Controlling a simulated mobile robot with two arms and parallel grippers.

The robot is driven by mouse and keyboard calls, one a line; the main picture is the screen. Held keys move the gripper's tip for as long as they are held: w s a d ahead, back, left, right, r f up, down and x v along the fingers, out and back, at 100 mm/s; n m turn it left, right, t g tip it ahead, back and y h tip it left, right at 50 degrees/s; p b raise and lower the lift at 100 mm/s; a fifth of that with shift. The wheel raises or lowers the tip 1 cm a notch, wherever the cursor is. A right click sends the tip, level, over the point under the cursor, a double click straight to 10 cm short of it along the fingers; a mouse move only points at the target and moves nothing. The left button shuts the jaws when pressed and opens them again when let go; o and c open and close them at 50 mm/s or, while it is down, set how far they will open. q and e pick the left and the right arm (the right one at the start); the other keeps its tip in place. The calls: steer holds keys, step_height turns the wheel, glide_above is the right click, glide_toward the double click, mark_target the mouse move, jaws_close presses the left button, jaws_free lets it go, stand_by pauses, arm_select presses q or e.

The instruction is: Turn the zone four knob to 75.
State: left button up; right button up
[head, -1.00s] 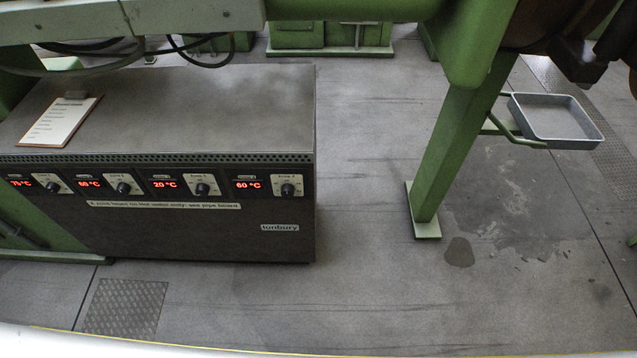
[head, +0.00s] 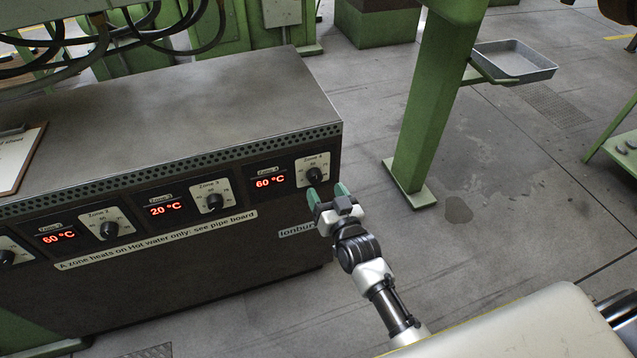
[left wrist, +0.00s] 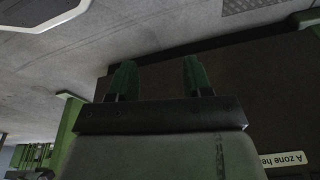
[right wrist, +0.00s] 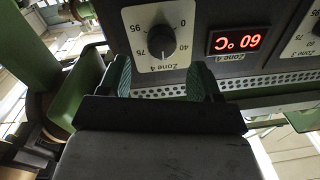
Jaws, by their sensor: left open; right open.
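The zone 4 knob (head: 314,175) is a black dial on a white plate at the right end of the control box (head: 200,110). Its display (head: 269,181) reads 60 °C. My right gripper (head: 326,192) is open just below and in front of the knob, apart from it. In the right wrist view the knob (right wrist: 161,42) shows upside down, beyond and between the green fingertips (right wrist: 160,75); the plate carries marks 0, 40, 75 and 95. My left gripper (left wrist: 153,78) is open and empty, facing the dark front of the box and the floor; it does not show in the head view.
Other zone knobs, zone 3 (head: 214,201) and zone 2 (head: 109,230), sit left on the same panel. A clipboard (head: 18,160) lies on the box top. A green post (head: 425,110) with a grey tray (head: 512,62) stands to the right.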

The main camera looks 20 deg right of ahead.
mark_target(317, 179)
arm_select(q)
steer(key=r, duration=0.3)
steer(key=shift+w+r+b, duration=0.1)
steer(key=shift+w+b, duration=0.25)
steer(key=shift+w, duration=0.05)
arm_select(e)
steer(key=w, duration=0.4)
steer(key=shift+w+a, duration=0.3)
steer(key=shift+w, duration=0.1)
steer(key=c, duration=0.9)
